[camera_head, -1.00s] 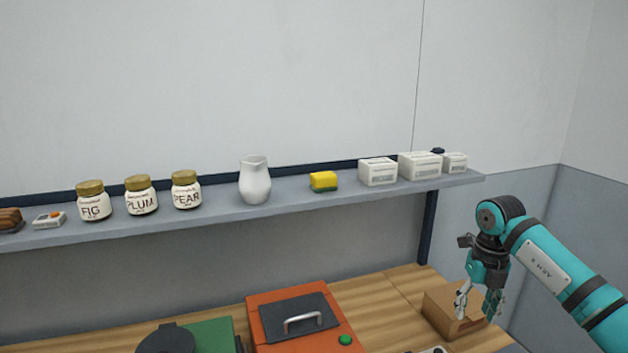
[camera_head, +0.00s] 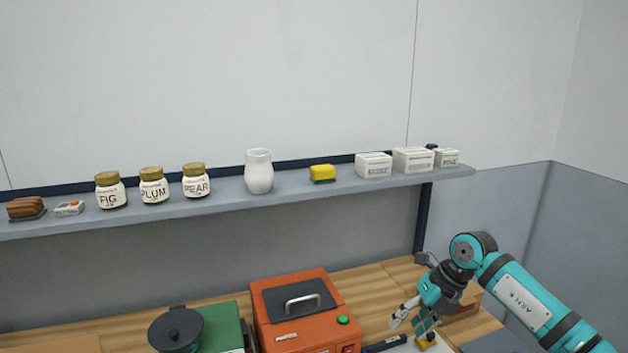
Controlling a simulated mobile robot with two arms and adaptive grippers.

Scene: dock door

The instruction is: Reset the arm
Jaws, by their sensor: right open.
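My right arm (camera_head: 520,300) comes in from the right, over the right end of the wooden worktop. My right gripper (camera_head: 411,325) is open and points down and to the left, right of the orange-red machine. Its fingers are apart and I see nothing held between them. A small yellow thing (camera_head: 427,341) shows just below the fingertips; whether a finger touches it I cannot tell. My left arm and gripper are not in view.
A cardboard box (camera_head: 462,309) is partly behind my gripper. The shelf (camera_head: 225,205) above holds jars, a white jug (camera_head: 259,172), a sponge and white boxes.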

